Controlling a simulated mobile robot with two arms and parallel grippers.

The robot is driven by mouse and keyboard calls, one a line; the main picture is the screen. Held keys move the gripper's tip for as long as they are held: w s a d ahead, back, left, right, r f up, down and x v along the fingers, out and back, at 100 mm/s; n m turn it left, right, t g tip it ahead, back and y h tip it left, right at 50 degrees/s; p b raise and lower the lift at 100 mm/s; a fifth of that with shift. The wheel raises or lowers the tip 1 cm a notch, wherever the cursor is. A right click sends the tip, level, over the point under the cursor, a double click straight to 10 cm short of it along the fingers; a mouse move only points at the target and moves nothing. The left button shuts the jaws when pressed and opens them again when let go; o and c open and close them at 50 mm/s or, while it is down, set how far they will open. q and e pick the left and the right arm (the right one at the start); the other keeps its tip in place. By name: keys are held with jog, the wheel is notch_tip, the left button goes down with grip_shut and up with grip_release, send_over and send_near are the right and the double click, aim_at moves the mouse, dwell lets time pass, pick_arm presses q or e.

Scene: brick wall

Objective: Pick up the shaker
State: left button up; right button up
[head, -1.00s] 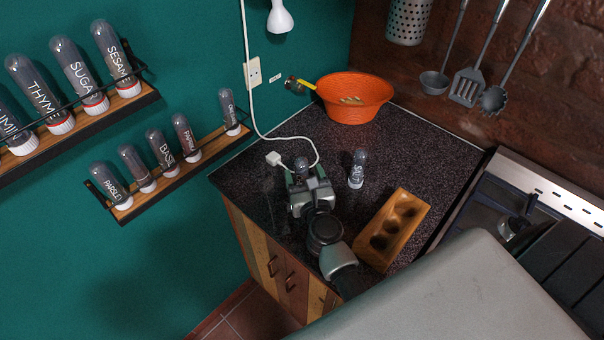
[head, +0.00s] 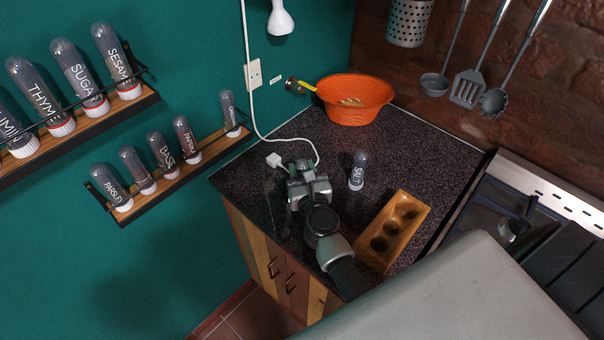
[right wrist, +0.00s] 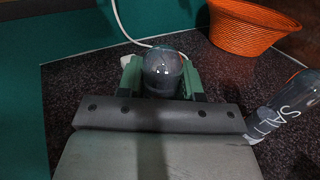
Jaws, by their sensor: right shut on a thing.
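My right gripper (head: 303,172) is over the dark counter, its fingers shut around a shaker with a dark rounded top (right wrist: 163,72). In the right wrist view the shaker stands between the two green fingers (right wrist: 162,80); its lower part and any label are hidden by the gripper. In the head view the gripper mostly covers this shaker. A second shaker, labelled SALT (head: 357,171), stands on the counter just right of the gripper, apart from it. It also shows at the right edge of the right wrist view (right wrist: 285,105). My left gripper is not in view.
A wooden block with round holes (head: 421,215) lies front right on the counter (head: 440,150). An orange basket (head: 355,100) stands at the back. A white cable with a plug (head: 274,160) lies left of the gripper. The stove (head: 540,190) borders the right side.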

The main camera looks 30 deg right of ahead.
aim_at(304, 161)
jog(key=shift+r, duration=0.15)
jog(key=shift+r+p, duration=0.6)
jog(key=shift+p, duration=0.05)
jog(key=r+p, duration=0.1)
jog(key=r, duration=0.1)
jog(key=r+p, duration=0.1)
jog(key=p, duration=0.1)
jog(key=shift+s+d+r, duration=0.15)
jog(key=shift+s+r, duration=0.05)
jog(key=shift+r, duration=0.15)
jog(key=s+d+r+p, duration=0.4)
jog(key=s+d+r, duration=0.1)
jog(key=s, duration=0.5)
jog(key=shift+d+r+p, duration=0.15)
jog(key=shift+r+p, duration=0.25)
jog(key=shift+r, duration=0.05)
jog(key=shift+d, duration=0.1)
